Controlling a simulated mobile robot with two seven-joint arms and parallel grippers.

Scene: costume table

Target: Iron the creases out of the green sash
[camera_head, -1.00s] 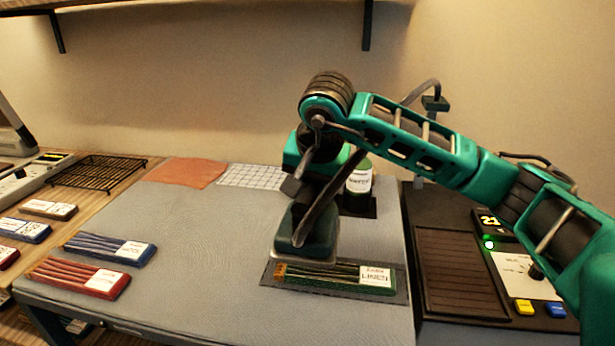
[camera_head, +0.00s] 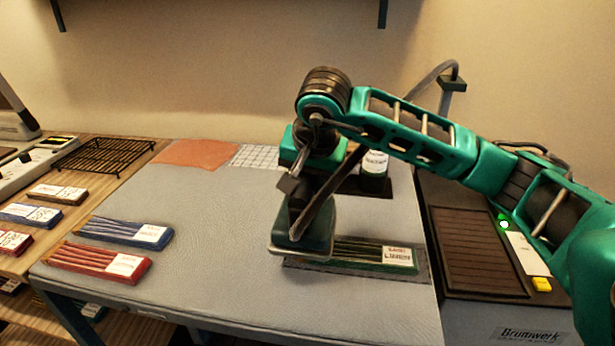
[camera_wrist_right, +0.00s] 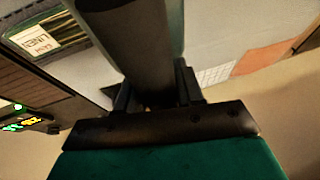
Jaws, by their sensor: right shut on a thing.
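The green sash (camera_head: 352,253), folded in long creases with a white label marked LINEN (camera_head: 398,257), lies on a dark mat (camera_head: 422,272) on the grey ironing board. My right gripper (camera_head: 298,190) is shut on the handle of a dark green iron (camera_head: 305,237). The iron stands over the left end of the sash and hides it; whether its sole touches the cloth I cannot tell. In the right wrist view the iron's dark handle (camera_wrist_right: 140,40) fills the jaws (camera_wrist_right: 155,95), and the sash (camera_wrist_right: 65,38) shows at upper left. My left gripper is out of view.
Blue (camera_head: 115,230) and red (camera_head: 85,258) folded sashes lie at the board's left. An iron station with a ribbed rest (camera_head: 475,252) and green light is at right. A black wire rack (camera_head: 103,154) is at back left.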

